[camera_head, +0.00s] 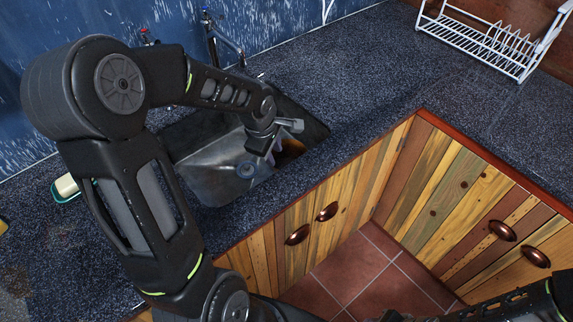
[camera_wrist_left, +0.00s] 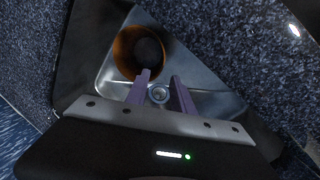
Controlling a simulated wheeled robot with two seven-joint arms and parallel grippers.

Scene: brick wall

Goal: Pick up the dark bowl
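The dark bowl (camera_wrist_left: 138,52), brown-orange with a dark inside, lies in the metal sink (camera_wrist_left: 205,103) in the left wrist view, near one corner. In the head view only a brown part of the bowl (camera_head: 291,149) shows; my left gripper hides the rest. My left gripper (camera_wrist_left: 160,76) is open and empty, with a gap between its fingers. The fingertips are just beside the bowl's rim in the picture; I cannot tell whether they touch it. In the head view the left gripper (camera_head: 268,141) reaches down into the sink.
A tap (camera_head: 222,45) stands behind the sink. A soap dish (camera_head: 66,189) is at the left, and a white dish rack (camera_head: 487,40) is at the back right. The speckled counter (camera_head: 365,75) between sink and rack is clear. Wooden cupboards (camera_head: 450,190) stand below the counter.

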